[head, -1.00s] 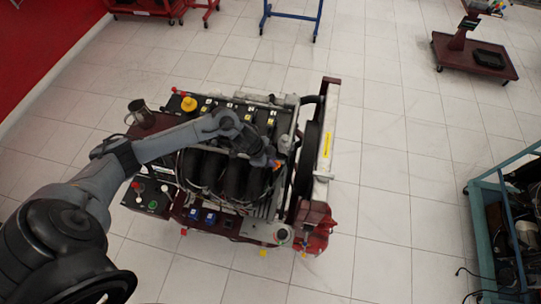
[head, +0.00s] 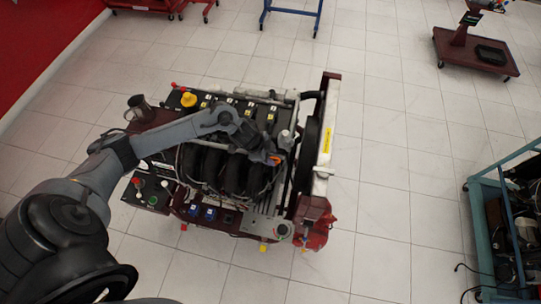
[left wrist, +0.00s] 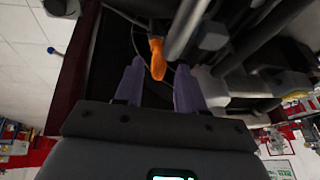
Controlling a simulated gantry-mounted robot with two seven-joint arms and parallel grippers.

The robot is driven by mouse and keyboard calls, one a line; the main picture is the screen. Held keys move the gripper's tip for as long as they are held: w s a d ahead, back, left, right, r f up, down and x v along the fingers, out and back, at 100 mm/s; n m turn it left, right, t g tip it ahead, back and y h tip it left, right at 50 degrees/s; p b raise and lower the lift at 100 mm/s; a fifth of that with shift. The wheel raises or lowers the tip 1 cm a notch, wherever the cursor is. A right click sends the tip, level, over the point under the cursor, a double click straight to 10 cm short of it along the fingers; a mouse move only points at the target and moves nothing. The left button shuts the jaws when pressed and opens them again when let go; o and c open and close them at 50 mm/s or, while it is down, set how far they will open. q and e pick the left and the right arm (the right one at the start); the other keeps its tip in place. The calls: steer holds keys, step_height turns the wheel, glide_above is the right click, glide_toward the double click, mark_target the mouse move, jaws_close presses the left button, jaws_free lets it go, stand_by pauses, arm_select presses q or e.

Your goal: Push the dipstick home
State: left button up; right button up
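The dipstick shows as an orange handle (head: 275,160) on the right part of the engine in the head view. In the left wrist view the orange handle (left wrist: 157,58) stands between and just beyond my two fingertips, with a gap on either side. My left gripper (head: 264,157) reaches over the engine from the left. Its purple-grey fingers (left wrist: 158,76) are open and hold nothing. The dipstick's lower part and its tube are hard to make out. My right gripper is in neither view.
The engine trainer (head: 232,219) has hoses and pipes close around the handle. A radiator frame (head: 327,130) stands at its right side. A blue-green cart (head: 480,200) is at the far right, and a red stand (head: 470,45) is at the back right. Tiled floor between them is clear.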

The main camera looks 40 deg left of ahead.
arm_select(q)
steer(key=v, duration=0.9)
steer(key=shift+s+r+p, duration=0.15)
steer(key=shift+r+p, duration=0.2)
steer(key=shift+p, duration=0.1)
steer(key=shift+a, duration=0.1)
